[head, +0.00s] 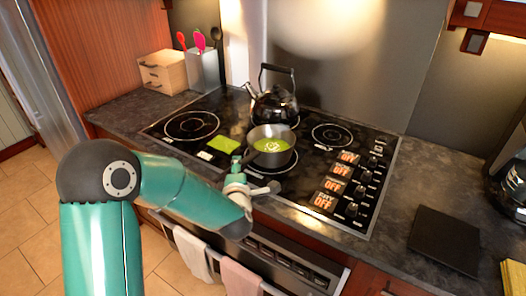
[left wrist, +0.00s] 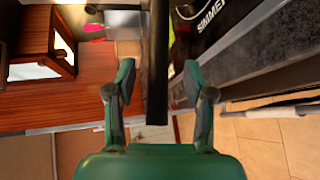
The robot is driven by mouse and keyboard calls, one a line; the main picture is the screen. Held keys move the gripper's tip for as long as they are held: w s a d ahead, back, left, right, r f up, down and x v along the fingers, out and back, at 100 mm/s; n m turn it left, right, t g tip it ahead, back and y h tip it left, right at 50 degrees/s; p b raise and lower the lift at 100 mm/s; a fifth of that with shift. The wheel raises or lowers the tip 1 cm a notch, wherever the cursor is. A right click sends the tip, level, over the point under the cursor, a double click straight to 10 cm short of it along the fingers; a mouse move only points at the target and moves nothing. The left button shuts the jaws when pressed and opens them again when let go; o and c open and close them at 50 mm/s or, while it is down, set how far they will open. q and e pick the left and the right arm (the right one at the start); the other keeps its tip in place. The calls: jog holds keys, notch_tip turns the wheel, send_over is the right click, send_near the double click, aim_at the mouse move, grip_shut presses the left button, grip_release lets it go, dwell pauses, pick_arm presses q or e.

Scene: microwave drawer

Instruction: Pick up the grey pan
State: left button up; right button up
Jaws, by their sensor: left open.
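The grey pan (head: 272,157) stands upright on the black stovetop, on the front middle area, with green contents inside. My left gripper (head: 238,172) is at the pan's near left side, by its handle. In the left wrist view my left gripper (left wrist: 157,78) has its two fingers spread apart, one on each side of a dark bar that looks like the pan's handle (left wrist: 158,55). A gap shows between each finger and the bar. The pan's bowl is not clear in the left wrist view. My right gripper is in neither view.
A black kettle (head: 273,105) stands close behind the pan. A green cloth or sponge (head: 223,145) lies on the stove left of it. A utensil holder (head: 204,70) and wooden box (head: 163,72) stand back left. Towels (head: 195,254) hang in front. The right counter has free room.

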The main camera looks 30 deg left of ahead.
pick_arm(q)
jog(key=shift+p+x, duration=0.3)
jog(key=shift+x, duration=1.15)
grip_shut()
jog(key=shift+r, duration=0.2)
